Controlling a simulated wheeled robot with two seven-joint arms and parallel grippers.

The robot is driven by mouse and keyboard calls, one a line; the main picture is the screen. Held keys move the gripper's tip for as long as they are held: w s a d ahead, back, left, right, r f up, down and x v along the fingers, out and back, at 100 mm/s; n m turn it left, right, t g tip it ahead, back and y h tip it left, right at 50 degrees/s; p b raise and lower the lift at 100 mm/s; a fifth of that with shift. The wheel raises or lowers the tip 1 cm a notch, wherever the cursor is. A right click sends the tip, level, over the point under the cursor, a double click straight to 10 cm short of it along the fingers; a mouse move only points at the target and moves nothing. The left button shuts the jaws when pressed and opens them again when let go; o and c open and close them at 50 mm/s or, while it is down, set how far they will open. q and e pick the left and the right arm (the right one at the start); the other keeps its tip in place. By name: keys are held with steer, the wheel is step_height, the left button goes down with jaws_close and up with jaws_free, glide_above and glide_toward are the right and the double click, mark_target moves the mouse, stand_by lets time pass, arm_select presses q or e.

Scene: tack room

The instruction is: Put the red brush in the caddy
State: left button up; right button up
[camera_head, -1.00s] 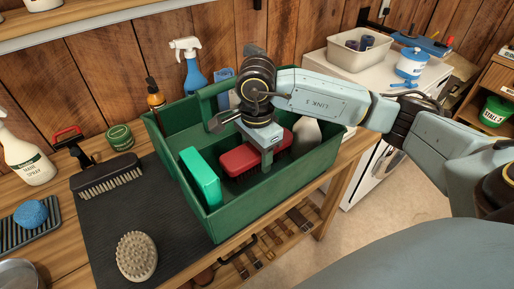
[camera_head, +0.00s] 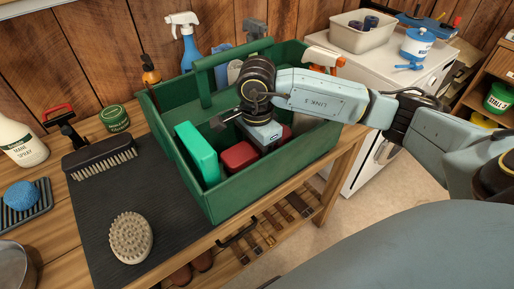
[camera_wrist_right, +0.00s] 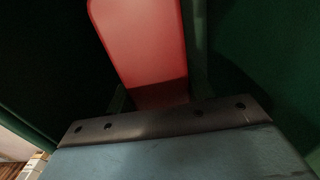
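The red brush (camera_head: 239,157) is down inside the green caddy (camera_head: 214,205), between its walls. My right gripper (camera_head: 263,145) reaches into the caddy from above and covers the middle of the brush. In the right wrist view the red brush (camera_wrist_right: 145,45) lies between the two fingers of my right gripper (camera_wrist_right: 158,97), which sit close against both its sides. The gripper looks shut on it. The brush's underside is hidden, so I cannot tell whether it touches the caddy floor. My left gripper is not in view.
A teal box (camera_head: 197,153) stands in the caddy left of the brush. A spray bottle (camera_head: 187,45) stands behind the caddy.

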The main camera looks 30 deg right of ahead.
steer(key=o, duration=0.5)
steer(key=shift+c, duration=0.2)
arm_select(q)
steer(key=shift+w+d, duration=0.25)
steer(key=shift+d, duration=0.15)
arm_select(e)
steer(key=shift+o, duration=0.4)
steer(key=shift+r, duration=0.1)
step_height(320, 180, up, 12)
steer(key=shift+p, duration=0.5)
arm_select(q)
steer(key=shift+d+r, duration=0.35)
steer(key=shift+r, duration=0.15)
arm_select(e)
steer(key=shift+r, duration=0.6)
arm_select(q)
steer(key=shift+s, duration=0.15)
